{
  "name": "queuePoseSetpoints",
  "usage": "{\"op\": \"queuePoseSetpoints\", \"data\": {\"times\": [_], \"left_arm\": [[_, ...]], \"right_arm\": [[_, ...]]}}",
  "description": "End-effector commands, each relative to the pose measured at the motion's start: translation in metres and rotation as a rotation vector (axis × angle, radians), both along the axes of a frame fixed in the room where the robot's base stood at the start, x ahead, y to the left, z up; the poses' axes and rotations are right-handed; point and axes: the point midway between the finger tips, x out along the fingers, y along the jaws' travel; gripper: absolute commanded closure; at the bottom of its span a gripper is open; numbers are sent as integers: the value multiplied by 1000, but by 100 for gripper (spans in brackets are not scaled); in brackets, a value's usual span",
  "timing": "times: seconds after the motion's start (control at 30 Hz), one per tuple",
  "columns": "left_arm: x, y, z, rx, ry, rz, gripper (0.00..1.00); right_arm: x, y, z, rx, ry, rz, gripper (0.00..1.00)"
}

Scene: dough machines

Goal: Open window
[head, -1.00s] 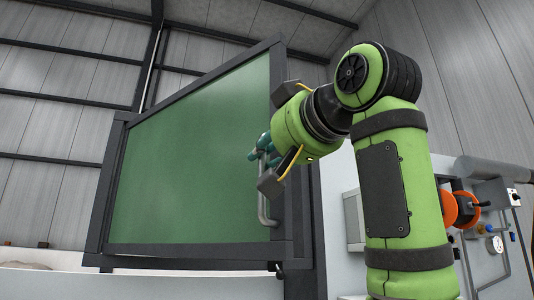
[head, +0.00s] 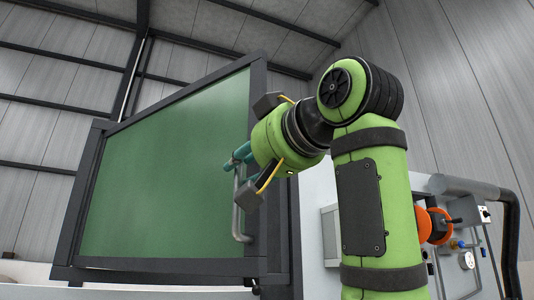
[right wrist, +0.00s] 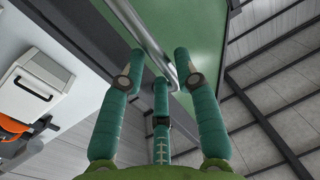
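The window is a large green panel (head: 165,165) in a dark frame, left of centre in the head view. Its bent grey metal handle (head: 238,215) is near its right edge. My right gripper (head: 236,158) is at the handle's upper end. In the right wrist view, its teal fingers (right wrist: 160,70) are spread with gaps between them, and the handle (right wrist: 150,40) runs between the two outer fingers. I cannot tell whether any finger touches it. My left gripper is not in view.
A white machine body with orange knobs (head: 423,224), a gauge (head: 466,260) and a dark pipe (head: 510,225) stands at the right, behind my right arm. It also shows as a white box (right wrist: 38,84) in the right wrist view. Grey walls and beams lie behind.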

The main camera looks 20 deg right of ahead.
Motion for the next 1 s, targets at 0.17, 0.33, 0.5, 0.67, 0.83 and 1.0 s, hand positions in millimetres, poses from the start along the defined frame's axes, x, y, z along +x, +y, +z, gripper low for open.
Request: {"op": "queuePoseSetpoints", "data": {"times": [0.17, 0.33, 0.5, 0.67, 0.83, 1.0], "left_arm": [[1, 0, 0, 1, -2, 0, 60], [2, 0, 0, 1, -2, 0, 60], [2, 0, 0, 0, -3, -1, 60], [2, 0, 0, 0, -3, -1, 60], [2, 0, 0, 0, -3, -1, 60], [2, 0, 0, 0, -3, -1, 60]], "right_arm": [[-35, -12, 2, 3, -9, -1, 68], [-69, -23, 1, 2, -7, -1, 68], [-93, -32, 1, 2, -5, -1, 68], [-103, -35, 1, 1, -4, -1, 68], [-105, -35, 0, 1, -2, -1, 68], [-104, -35, 0, 1, -3, -1, 68]]}}
